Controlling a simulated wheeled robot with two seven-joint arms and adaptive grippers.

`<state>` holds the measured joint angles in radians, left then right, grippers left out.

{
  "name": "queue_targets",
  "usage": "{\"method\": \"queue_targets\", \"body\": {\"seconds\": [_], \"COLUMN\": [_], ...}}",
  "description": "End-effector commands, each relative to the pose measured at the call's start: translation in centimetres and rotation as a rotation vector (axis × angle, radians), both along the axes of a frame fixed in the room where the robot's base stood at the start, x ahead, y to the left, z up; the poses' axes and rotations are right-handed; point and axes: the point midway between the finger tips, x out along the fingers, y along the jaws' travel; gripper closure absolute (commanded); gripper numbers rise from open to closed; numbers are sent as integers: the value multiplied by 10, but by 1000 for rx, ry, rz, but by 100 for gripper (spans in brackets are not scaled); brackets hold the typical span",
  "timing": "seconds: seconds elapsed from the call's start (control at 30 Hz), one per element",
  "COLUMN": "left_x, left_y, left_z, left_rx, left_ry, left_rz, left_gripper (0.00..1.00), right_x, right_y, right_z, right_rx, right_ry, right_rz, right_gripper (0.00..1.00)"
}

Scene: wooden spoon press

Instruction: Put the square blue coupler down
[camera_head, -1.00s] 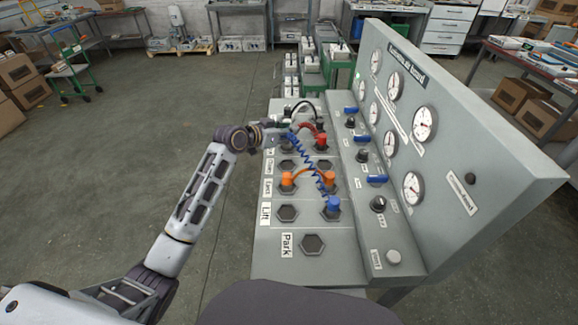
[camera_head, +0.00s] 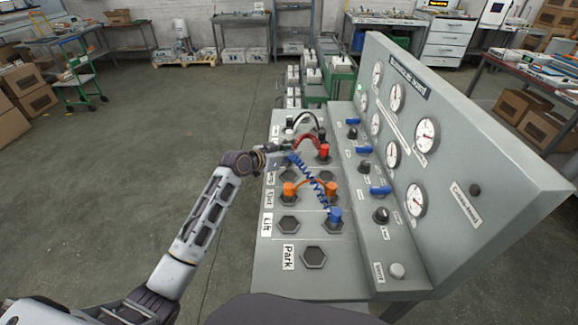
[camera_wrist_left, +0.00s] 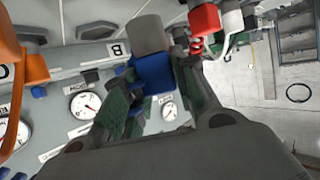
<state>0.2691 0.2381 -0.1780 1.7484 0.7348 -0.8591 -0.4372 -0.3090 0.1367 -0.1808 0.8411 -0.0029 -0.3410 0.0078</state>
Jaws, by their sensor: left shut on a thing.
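My left gripper (camera_head: 283,159) is over the left side of the sloped panel and is shut on the square blue coupler (camera_wrist_left: 154,74). In the left wrist view the blue body with a grey end sits between the fingers (camera_wrist_left: 158,88). In the head view the coupler is mostly hidden by the gripper. A coiled blue hose (camera_head: 312,182) runs from it to a blue plug (camera_head: 335,214) in the right socket of the Lift row. I cannot tell whether the held coupler touches the panel. The Park socket (camera_head: 314,257) is empty. My right gripper is out of view.
Orange couplers (camera_head: 289,189) with an orange hose sit in the row above Lift. A red coupler (camera_head: 324,152) with a red hose stands farther back. The left Lift socket (camera_head: 289,224) is empty. The upright gauge board (camera_head: 455,130) bounds the right side.

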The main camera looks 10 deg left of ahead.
Motion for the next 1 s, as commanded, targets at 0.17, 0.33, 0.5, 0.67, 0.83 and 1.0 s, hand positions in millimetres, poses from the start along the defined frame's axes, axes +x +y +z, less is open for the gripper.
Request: {"method": "queue_targets", "body": {"seconds": [0.17,0.33,0.5,0.67,0.83,1.0], "left_x": [0,0,0,0,0,0], "left_y": [0,0,0,0,0,0], "left_z": [-8,-28,-45,-50,-49,-51], "left_rx": [0,0,-2,0,0,0], "left_ry": [1,3,0,-1,-1,0], "left_rz": [0,1,2,1,1,0], "left_gripper": [98,98,98,98,98,98], "right_x": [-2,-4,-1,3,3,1], "right_y": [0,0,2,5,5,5], "right_z": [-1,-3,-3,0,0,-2], "right_rx": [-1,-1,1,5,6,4], "right_ry": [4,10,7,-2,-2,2], "right_rz": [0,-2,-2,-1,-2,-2], "right_gripper": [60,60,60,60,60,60]}}
